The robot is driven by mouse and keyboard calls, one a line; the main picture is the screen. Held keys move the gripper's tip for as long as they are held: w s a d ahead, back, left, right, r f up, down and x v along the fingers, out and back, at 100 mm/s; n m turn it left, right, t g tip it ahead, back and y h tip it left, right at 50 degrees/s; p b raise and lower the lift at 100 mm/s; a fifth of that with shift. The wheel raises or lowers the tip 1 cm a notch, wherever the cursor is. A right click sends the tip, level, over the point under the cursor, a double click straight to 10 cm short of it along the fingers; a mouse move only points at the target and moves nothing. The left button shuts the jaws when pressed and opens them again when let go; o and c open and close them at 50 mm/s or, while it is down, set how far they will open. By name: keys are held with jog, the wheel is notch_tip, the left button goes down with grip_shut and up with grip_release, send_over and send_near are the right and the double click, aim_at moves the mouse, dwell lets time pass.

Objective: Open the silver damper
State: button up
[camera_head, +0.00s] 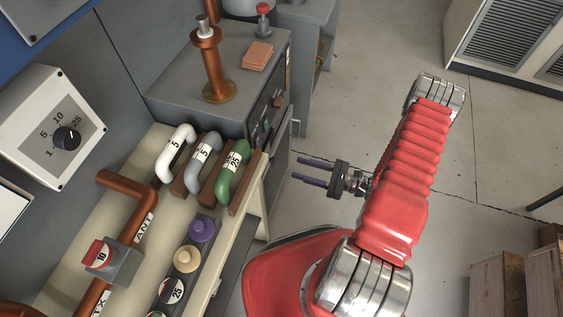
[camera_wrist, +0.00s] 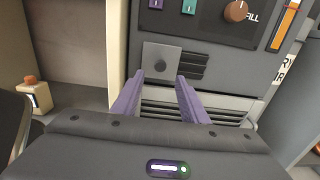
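I cannot tell the distance left. In the head view my gripper (camera_head: 297,169) points left at the cabinet's side; the damper is hidden there.
Above the damper are purple and green buttons, a brown knob (camera_wrist: 236,11) and an orange gauge (camera_wrist: 283,25). Louvres (camera_wrist: 190,107) lie below. In the head view, a bench holds white, grey and green handles (camera_head: 232,172). Open floor (camera_head: 330,130) lies around my gripper.

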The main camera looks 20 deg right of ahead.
jog(key=x, duration=0.8)
grip_shut()
dwell(0.5)
